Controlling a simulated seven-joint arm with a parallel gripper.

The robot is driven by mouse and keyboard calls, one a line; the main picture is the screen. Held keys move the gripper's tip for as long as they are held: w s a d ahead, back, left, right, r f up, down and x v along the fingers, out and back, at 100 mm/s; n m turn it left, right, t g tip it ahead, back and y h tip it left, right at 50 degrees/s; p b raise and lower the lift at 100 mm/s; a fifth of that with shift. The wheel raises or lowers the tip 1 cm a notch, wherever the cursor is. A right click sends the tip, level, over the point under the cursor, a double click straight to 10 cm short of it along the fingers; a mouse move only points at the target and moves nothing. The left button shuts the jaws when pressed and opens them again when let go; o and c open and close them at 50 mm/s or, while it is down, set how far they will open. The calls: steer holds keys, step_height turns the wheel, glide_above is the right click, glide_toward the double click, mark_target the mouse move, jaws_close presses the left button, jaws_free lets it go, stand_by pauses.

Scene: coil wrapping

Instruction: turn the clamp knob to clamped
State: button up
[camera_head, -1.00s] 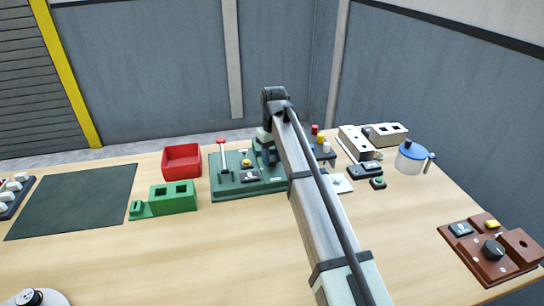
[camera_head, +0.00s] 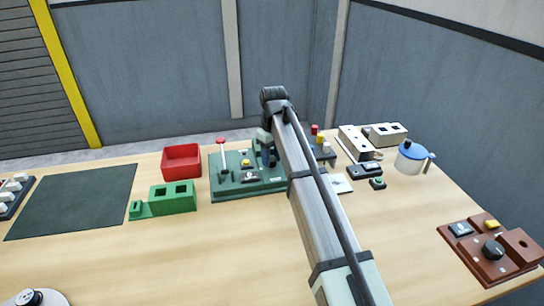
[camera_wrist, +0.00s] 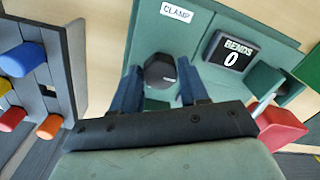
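The clamp knob (camera_wrist: 160,70) is black and round, on the green bending fixture (camera_head: 232,188), below a white CLAMP label (camera_wrist: 176,11) in the wrist view. My gripper (camera_wrist: 161,84) has its two blue fingers on either side of the knob, with no clear gap, so it looks shut on it. In the head view my gripper (camera_head: 268,155) is at the back right of the fixture, and my arm hides the knob. A display (camera_wrist: 232,55) next to the knob reads BENDS 0. I cannot read the knob's setting.
A red-topped lever (camera_head: 222,155) stands at the fixture's left. A rack with coloured pegs (camera_wrist: 35,85) stands close beside my gripper. A red bin (camera_head: 182,160), a green block (camera_head: 172,198) and a brown control panel (camera_head: 490,250) are farther off.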

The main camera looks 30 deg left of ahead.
mark_target(273, 159)
steer(key=o, duration=0.4)
steer(key=shift+c, duration=0.2)
steer(key=shift+r, duration=0.1)
step_height(273, 159, up, 14)
steer(key=shift+w+f, duration=0.2)
steer(key=shift+d, duration=0.1)
stand_by(0.5)
